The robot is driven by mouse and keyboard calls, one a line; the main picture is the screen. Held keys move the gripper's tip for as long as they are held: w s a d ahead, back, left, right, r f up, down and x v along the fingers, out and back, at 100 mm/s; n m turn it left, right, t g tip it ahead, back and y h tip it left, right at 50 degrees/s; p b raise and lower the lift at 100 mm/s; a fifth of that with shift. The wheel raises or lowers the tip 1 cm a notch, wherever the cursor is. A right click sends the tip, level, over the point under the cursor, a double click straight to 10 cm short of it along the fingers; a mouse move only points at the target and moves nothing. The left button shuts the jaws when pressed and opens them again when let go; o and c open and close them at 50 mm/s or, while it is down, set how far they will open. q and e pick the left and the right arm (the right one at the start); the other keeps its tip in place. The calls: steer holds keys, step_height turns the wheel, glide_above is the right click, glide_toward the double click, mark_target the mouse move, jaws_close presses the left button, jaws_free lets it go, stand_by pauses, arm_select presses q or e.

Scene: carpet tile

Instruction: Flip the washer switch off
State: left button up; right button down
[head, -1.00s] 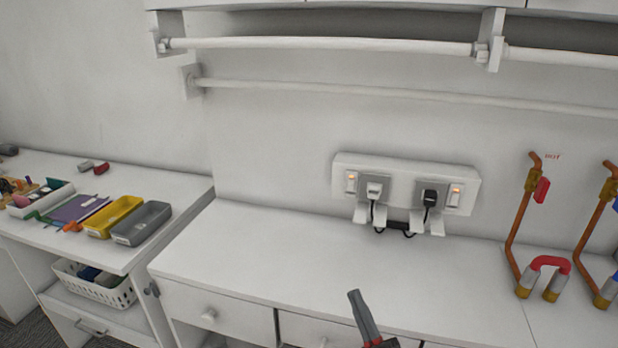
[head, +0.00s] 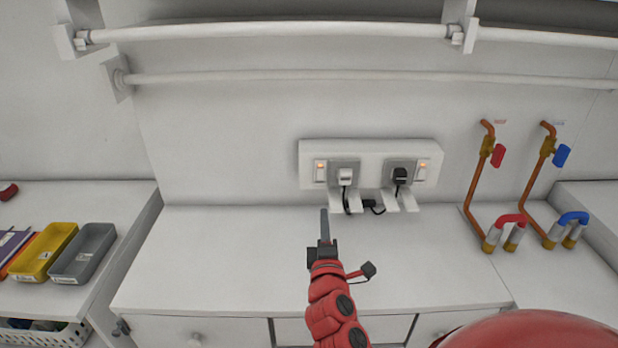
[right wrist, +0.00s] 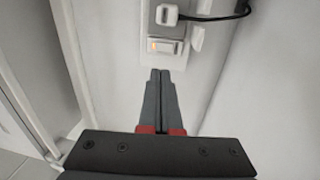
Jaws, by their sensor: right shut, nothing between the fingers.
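A white socket panel (head: 370,150) is on the wall above the counter. It has a switch with a small orange light at each end. The left switch (head: 320,171) is beside a white plug (head: 345,176); the right switch (head: 422,171) is beside a black plug (head: 400,175). I cannot tell from any label which is the washer's. My right gripper (head: 324,212) is shut and empty, below the left switch in the picture. In the right wrist view its fingertips (right wrist: 160,72) point at the lit left switch (right wrist: 165,46), apart from it. My left gripper is not in view.
Black cables hang under the panel near its white brackets. Copper pipes with a red valve (head: 498,155) and a blue valve (head: 562,155) are at the right. Two rails run above. The counter (head: 230,250) is clear; yellow and grey trays (head: 84,252) sit at the left.

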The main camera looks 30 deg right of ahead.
steer(key=b, duration=0.8)
glide_toward(321, 172)
steer(key=p+x, duration=0.3)
steer(key=x, duration=0.2)
steer(key=shift+w+d, duration=0.1)
steer(key=shift+w, duration=0.05)
steer(key=shift+w+d+r, duration=0.1)
steer(key=shift+w+d, duration=0.3)
steer(key=shift+w, duration=0.2)
